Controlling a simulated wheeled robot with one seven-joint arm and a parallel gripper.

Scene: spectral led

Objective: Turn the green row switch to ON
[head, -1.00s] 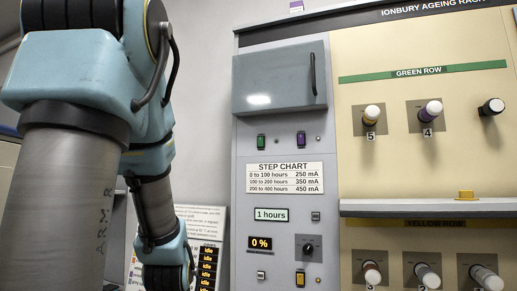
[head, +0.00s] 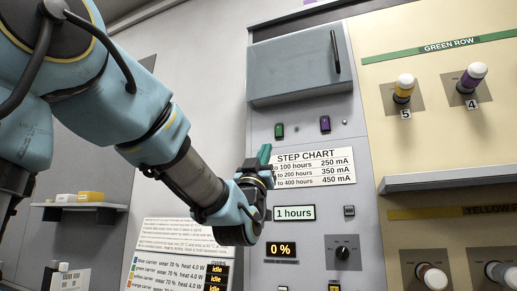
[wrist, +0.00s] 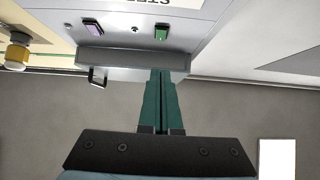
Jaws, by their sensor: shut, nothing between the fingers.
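The green switch (head: 279,130) sits on the grey panel under the grey cabinet door, left of a purple switch (head: 324,124). In the wrist view, which looks inverted, the green switch (wrist: 161,31) is beyond my fingertips and the purple switch (wrist: 93,27) is to its left. My gripper (head: 265,152) has green fingers, shut and empty, just below and left of the green switch in the head view. In the wrist view my gripper (wrist: 161,72) points up toward the green switch, with a gap showing between. Which position the switch is in is too small to tell.
The grey cabinet door (head: 295,70) with its dark handle juts out above the switches. The step chart (head: 325,166) is partly hidden by my arm. A dark knob (head: 343,253) and a grey ledge (head: 450,176) are lower right. A shelf (head: 85,206) stands left.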

